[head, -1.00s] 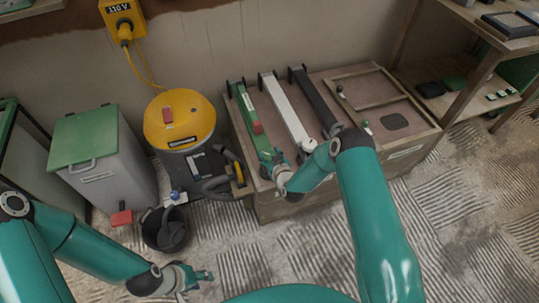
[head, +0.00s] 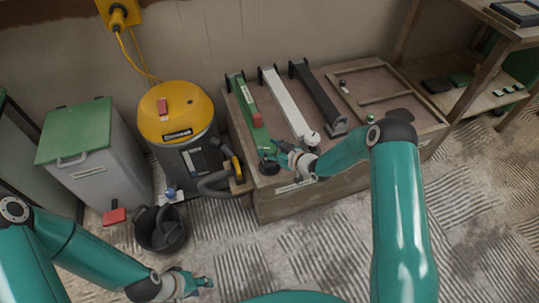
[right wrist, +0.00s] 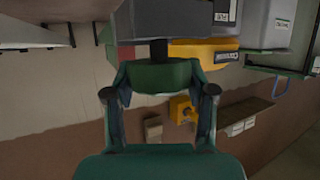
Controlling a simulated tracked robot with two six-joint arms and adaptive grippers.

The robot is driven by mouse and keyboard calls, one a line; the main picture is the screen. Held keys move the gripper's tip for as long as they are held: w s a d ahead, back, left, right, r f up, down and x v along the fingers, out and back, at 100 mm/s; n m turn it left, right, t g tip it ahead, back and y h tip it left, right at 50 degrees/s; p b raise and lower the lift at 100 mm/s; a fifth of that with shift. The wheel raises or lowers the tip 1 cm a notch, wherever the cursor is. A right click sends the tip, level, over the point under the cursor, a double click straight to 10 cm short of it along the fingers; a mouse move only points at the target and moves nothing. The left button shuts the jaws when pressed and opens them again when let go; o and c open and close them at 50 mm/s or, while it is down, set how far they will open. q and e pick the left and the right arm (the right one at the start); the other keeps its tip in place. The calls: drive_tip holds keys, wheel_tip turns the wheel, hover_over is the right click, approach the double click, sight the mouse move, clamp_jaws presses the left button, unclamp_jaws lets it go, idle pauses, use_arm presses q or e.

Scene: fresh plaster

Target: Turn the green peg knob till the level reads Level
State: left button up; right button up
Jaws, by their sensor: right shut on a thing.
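The green bar (head: 250,115) lies on the wooden bench at the left of a white bar (head: 287,106) and a black bar (head: 320,100). My right gripper (head: 268,156) is at the front end of the green bar. In the right wrist view its fingers are shut on a green faceted knob (right wrist: 160,76), with a dark stem running to a grey block (right wrist: 180,18). A small red piece (head: 257,119) sits on the green bar. I cannot make out a level reading. My left gripper (head: 203,282) hangs low over the floor, its jaws too small to judge.
The wooden bench (head: 290,202) has a white knob (head: 312,137) and a small green knob (head: 370,119). A yellow vacuum (head: 177,112), a black bucket (head: 160,236) and a green-lidded bin (head: 75,131) stand left. A shelf (head: 470,95) is at the right.

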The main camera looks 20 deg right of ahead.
drive_tip(key=n+g+y+b, duration=0.3)
drive_tip(key=n+g+y, duration=0.1)
drive_tip(key=n, duration=0.1)
drive_tip(key=shift+w+f+y+b, duration=0.15)
drive_tip(key=shift+y+b, duration=0.15)
drive_tip(key=shift+b, duration=0.05)
drive_tip(key=n+g+y+b, duration=0.1)
drive_tip(key=n+g+b, duration=0.1)
drive_tip(key=n+b, duration=0.1)
drive_tip(key=shift+y, duration=0.4)
drive_tip(key=shift+a+r+n+g+b, duration=0.1)
drive_tip(key=shift+r+n+g+b, duration=0.1)
drive_tip(key=shift+n+g+b, duration=0.55)
drive_tip(key=shift+m, duration=0.25)
drive_tip(key=shift+r, duration=0.1)
drive_tip(key=o, duration=1.2)
drive_tip(key=shift+c, duration=0.2)
